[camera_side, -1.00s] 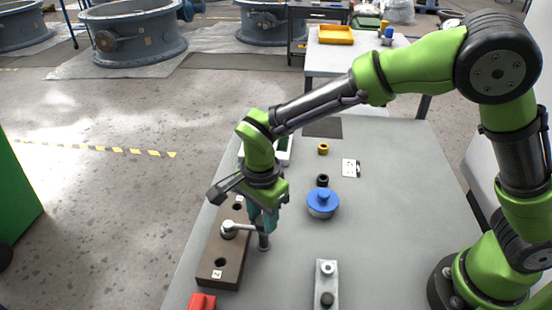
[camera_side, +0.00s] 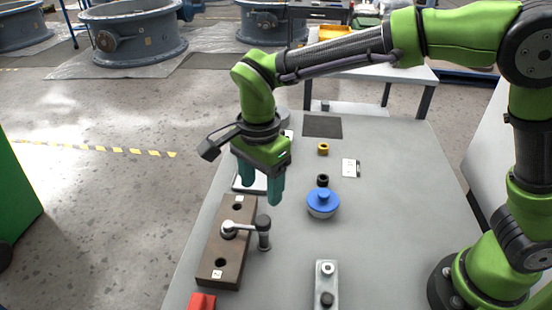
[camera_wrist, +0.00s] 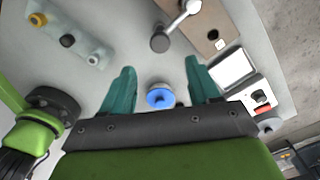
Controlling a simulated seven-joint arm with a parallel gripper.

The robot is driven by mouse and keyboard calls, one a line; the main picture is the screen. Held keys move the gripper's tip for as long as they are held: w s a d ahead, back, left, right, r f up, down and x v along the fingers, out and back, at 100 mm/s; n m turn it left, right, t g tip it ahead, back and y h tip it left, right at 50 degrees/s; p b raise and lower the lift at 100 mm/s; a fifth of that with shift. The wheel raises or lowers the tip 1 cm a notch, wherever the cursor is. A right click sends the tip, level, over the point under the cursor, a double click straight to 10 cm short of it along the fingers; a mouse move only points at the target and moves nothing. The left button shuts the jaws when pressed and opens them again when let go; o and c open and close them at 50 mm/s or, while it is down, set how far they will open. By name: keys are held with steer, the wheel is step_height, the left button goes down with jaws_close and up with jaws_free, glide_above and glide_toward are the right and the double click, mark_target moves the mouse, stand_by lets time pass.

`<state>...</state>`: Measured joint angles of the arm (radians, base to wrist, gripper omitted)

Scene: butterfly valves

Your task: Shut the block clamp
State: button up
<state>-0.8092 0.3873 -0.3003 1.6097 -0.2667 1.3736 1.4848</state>
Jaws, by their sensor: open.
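The block clamp is a brown block (camera_side: 222,266) with two dark holes, lying along the table's left side. On it is a silver hub with a lever (camera_side: 245,228) that reaches right, past the block's edge, to an upright dark-topped handle (camera_side: 264,240). In the wrist view the dark knob (camera_wrist: 160,42) and brown block (camera_wrist: 212,25) show at the top. My gripper (camera_side: 260,192) has teal fingers, open and empty, pointing down above and behind the handle, apart from it. Both fingers (camera_wrist: 160,68) show spread in the wrist view.
A blue-topped round part (camera_side: 322,201) stands right of my gripper. Beyond it are a black ring (camera_side: 322,181), a yellow ring (camera_side: 323,149) and a white plate (camera_side: 350,168). A grey bar (camera_side: 327,285) and a red part (camera_side: 202,302) lie at the front. The table's right side is clear.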

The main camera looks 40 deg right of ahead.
step_height(320, 180, up, 8)
stand_by(0.5)
steer(key=s+d+n+t+y, duration=0.1)
steer(key=s+d+n+t, duration=0.2)
steer(key=s+d+n, duration=0.3)
steer(key=s+d+n+t+y, duration=0.1)
steer(key=s+d+n+t, duration=0.3)
steer(key=d, duration=1)
steer(key=shift+s+d+n, duration=0.2)
steer(key=shift+s+n, duration=0.8)
steer(key=shift+s, duration=0.45)
